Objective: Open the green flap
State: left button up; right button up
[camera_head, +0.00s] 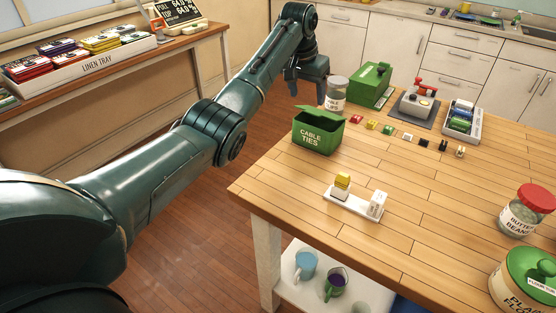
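A green box labelled "CABLE TIES" (317,138) stands near the table's left edge. Its green flap (320,113) is at the top; how far it stands open is hard to tell. A second green box (371,82) with a dark green handle on top stands farther back. My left gripper (307,92) points down above and behind the labelled box, left of a glass jar (336,93). Its fingers look apart, with nothing seen between them, and it appears clear of the flap. My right gripper is not in view.
The wooden table (430,205) holds a row of small coloured blocks (388,129), a white tray (351,203), a grey device with a red handle (417,101), and a red-lidded jar (527,211). Mugs (306,265) stand on a lower shelf. The table's middle is mostly clear.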

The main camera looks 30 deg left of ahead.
pick_arm(q)
jog(key=shift+o, duration=0.9)
jog(key=v, duration=0.6)
jog(key=v, duration=1.3)
jog(key=shift+a, duration=0.1)
